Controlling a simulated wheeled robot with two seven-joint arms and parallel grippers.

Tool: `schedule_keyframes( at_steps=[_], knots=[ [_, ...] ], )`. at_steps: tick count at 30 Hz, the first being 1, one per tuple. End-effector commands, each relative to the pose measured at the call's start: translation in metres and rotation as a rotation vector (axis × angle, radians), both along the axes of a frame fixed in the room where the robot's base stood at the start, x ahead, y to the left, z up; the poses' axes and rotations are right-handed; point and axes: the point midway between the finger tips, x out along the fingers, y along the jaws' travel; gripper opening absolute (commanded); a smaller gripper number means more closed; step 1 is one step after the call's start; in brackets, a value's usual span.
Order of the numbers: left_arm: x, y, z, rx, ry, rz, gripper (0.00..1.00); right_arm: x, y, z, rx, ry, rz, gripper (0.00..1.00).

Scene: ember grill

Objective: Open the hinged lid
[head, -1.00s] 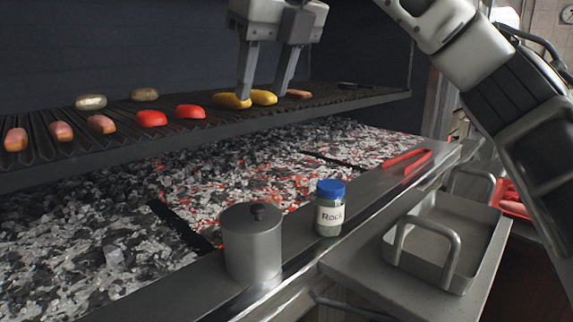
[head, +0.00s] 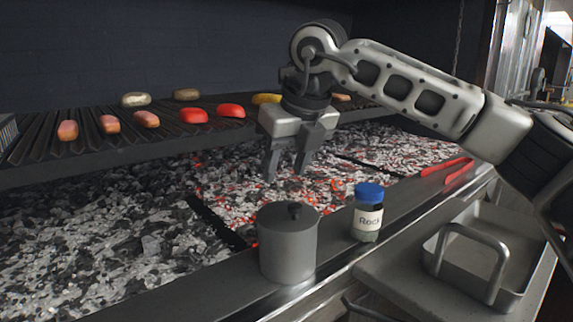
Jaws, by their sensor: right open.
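A grey metal pot (head: 287,250) stands on the front ledge of the grill. A hinge cannot be made out. My right gripper (head: 284,177) is open and empty, fingers pointing down, above and behind the pot over the coals. It does not touch the lid. My left gripper is not in view.
A blue-capped jar (head: 367,213) stands just right of the pot. Red tongs (head: 447,170) lie on the ledge. A metal tray (head: 480,262) sits at lower right. The grill rack (head: 95,143) with several food pieces runs above the hot coals (head: 110,230).

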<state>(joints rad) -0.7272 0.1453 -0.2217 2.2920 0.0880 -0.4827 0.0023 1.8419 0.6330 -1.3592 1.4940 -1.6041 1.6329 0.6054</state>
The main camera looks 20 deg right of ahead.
Motion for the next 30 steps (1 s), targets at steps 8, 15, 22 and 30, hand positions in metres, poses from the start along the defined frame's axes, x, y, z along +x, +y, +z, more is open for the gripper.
schedule_keyframes(
  at_steps=[8, 15, 22, 30],
  knots=[
    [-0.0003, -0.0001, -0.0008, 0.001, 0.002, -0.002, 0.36, 0.0001, 0.0003, -0.0004, 0.000, 0.000, 0.001, 0.31],
    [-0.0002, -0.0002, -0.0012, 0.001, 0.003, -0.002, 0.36, 0.0000, 0.0003, -0.0001, 0.000, 0.000, 0.001, 0.00],
    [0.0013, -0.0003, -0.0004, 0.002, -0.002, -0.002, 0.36, 0.0000, 0.0002, 0.0000, 0.000, 0.000, 0.001, 0.00],
    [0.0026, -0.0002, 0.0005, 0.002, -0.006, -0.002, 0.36, -0.0001, 0.0002, 0.0000, 0.000, 0.000, 0.001, 0.00]
  ],
)
